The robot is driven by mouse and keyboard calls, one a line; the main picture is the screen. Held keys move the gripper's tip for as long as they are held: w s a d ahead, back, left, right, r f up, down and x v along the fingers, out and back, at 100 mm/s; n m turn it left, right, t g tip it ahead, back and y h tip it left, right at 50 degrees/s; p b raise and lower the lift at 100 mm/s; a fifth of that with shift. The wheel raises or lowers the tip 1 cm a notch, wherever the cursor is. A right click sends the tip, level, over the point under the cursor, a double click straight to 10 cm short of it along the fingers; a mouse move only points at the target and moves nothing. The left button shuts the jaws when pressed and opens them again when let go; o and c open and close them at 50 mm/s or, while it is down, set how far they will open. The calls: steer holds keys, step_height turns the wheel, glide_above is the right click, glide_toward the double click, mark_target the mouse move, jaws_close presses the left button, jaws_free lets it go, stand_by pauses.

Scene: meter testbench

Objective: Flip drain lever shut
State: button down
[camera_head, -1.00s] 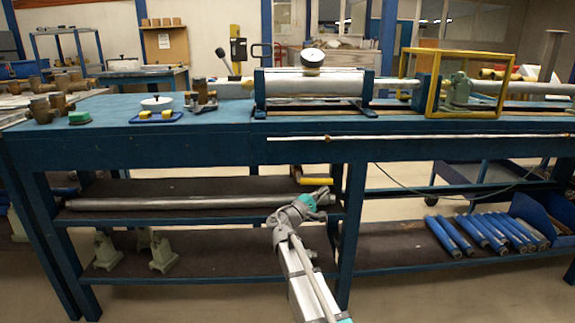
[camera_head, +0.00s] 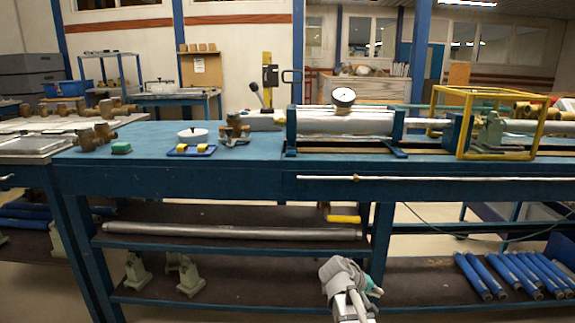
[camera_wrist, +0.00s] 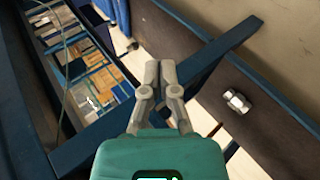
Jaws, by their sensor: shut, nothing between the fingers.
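A yellow handle (camera_head: 343,219), which looks like the drain lever, lies about level under the bench top. A small reddish fitting (camera_head: 325,209) is at its left end. My gripper (camera_wrist: 160,75) is shut and empty in the wrist view, with its fingertips together. The yellow handle does not show in that view. In the head view my arm's end is low in front of the bench, below the handle and apart from it; its fingertips cannot be made out there.
The blue bench (camera_head: 230,180) has a leg (camera_head: 381,240) just right of the handle. A grey pipe (camera_head: 200,231) lies on the shelf beneath. Blue tubes (camera_head: 510,275) lie at lower right. The wrist view shows a blue beam (camera_wrist: 215,52) and a metal fitting (camera_wrist: 237,101).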

steer(key=s+a+f+m+g+y+p, duration=0.1)
steer(key=s+a+g+y+p, duration=0.1)
steer(key=s+a+y, duration=0.4)
steer(key=s+a+f+m+g+y+p, duration=0.1)
steer(key=s+a+y+p, duration=0.25)
steer(key=s, duration=0.45)
step_height(320, 180, up, 38)
steer(key=p, duration=3.6)
steer(key=shift+w+p, duration=0.25)
steer(key=shift+p, duration=0.15)
steer(key=shift+f, duration=0.1)
